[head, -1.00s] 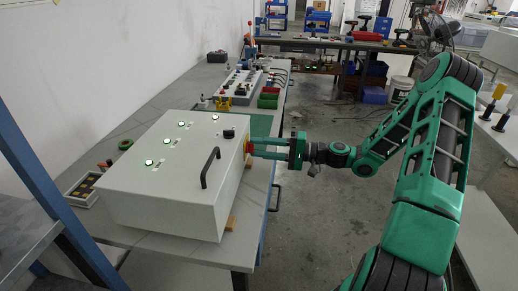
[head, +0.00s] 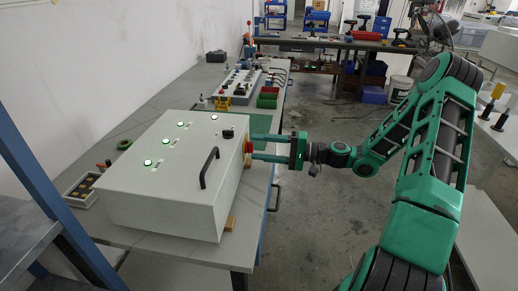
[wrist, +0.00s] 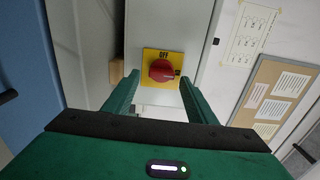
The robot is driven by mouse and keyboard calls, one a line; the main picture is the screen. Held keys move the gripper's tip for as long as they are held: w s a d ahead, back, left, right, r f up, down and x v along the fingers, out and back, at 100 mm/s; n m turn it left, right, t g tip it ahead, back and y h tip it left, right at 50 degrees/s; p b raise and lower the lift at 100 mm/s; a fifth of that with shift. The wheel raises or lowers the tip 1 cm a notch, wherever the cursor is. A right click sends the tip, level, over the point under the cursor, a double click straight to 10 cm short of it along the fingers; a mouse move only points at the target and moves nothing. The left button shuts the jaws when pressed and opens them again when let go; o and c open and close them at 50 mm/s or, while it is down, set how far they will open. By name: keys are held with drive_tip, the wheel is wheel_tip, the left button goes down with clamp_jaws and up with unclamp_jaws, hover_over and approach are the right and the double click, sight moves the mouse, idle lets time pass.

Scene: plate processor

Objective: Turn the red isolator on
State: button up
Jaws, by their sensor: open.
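The red isolator (wrist: 161,70) is a rotary knob on a yellow plate (wrist: 148,56) on the side face of a light grey control box (head: 150,205). In the wrist view, "OFF" is printed above the knob and a dark mark, too small to read, is at its right. The knob's grip appears to lie roughly sideways, toward that mark. In the head view, the isolator (head: 248,147) shows at the box's right side. My gripper (head: 257,147) is open, its two green fingers pointing at the isolator, one on each side. Contact with the knob cannot be told.
A black handle (head: 208,168), a black knob (head: 228,134) and several lit green buttons are on the box. The box sits on a grey bench (head: 160,247). A panel with switches (head: 235,84) stands farther back. Floor to the right of the bench is clear.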

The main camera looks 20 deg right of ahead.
drive_tip(key=v, duration=1)
drive_tip(key=shift+d, duration=0.25)
drive_tip(key=shift+s+a+f, duration=0.1)
drive_tip(key=shift+a, duration=0.05)
drive_tip(key=s+a+f+n+g+h, duration=0.3)
drive_tip(key=s+f+g+h, duration=0.2)
drive_tip(key=s+g+h, duration=0.4)
drive_tip(key=s+d+r+m+h, duration=0.1)
drive_tip(key=s+d+r+h, duration=0.1)
drive_tip(key=s+r, duration=0.2)
drive_tip(key=s+d+r+m+h, duration=0.1)
drive_tip(key=s+d+r+h, duration=0.1)
drive_tip(key=s, duration=0.9)
drive_tip(key=s+d+r+m+h, duration=0.1)
drive_tip(key=s+d+r+h, duration=0.1)
drive_tip(key=s+d+r, duration=0.2)
drive_tip(key=s+r, duration=0.2)
drive_tip(key=s, duration=0.2)
